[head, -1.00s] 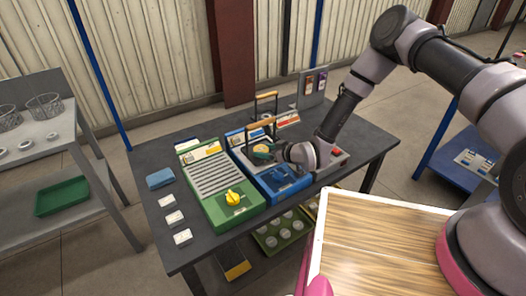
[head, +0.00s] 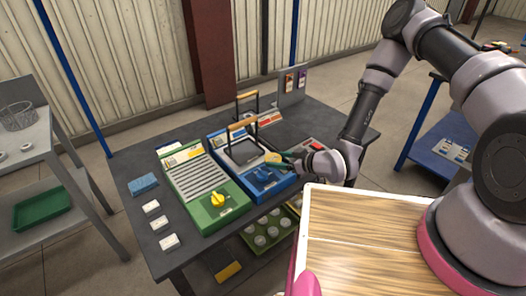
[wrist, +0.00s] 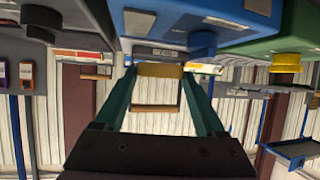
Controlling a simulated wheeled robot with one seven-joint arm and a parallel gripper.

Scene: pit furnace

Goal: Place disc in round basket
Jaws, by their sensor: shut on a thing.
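My gripper (head: 288,160) has green fingers and is shut on a yellowish-tan disc (head: 273,157). The disc is held above the front part of the blue machine (head: 262,178), right of its wooden-handled frame. In the wrist view the disc (wrist: 160,70) shows nearly edge-on between the two fingertips (wrist: 160,72). A wire basket (head: 18,117) that looks round stands on the grey shelf (head: 25,140) at the far left. It is well away from my gripper.
Wooden handles (head: 243,122) stand up close to my gripper. A green tray (head: 42,205) is on the lower shelf. Floor shows between shelf and table.

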